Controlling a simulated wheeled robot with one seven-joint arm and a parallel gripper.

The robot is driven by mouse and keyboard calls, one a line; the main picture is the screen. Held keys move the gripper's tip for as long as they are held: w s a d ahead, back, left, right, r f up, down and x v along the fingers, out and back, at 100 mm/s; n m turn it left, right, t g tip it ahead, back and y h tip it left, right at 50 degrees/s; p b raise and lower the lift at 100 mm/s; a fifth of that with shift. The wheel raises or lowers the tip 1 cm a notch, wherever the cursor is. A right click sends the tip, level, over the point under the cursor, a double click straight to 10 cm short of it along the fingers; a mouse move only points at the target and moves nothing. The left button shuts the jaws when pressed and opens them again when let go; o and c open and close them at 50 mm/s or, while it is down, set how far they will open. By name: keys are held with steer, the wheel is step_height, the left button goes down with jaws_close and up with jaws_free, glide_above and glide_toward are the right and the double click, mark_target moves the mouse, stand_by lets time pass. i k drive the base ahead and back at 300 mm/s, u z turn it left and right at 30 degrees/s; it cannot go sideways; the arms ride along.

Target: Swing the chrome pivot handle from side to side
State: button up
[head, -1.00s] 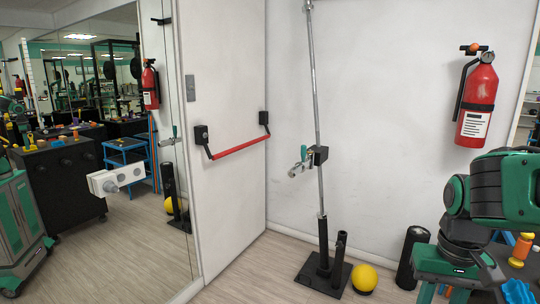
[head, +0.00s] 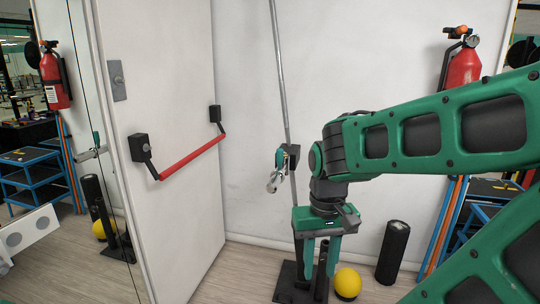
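The chrome pivot handle (head: 274,183), a small shiny piece with a green part, sticks out to the left from a black block (head: 291,156) on a tall grey pole (head: 281,75) by the white wall. My gripper (head: 321,272) points down to the right of the handle and below it, apart from it in the picture. Its two green fingers are spread with no object held between them. Behind the fingers stand the black tubes and base (head: 290,288) of the pole, partly hidden by them.
A white door with a red push bar (head: 193,157) stands left, beside a mirror. A yellow ball (head: 347,283) and a black cylinder (head: 392,252) are on the floor near the pole. A red fire extinguisher (head: 462,66) hangs on the right, partly behind my arm.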

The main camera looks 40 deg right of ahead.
mark_target(278, 177)
steer(key=z, duration=0.3)
steer(key=i, duration=1.05)
steer(key=z, duration=0.4)
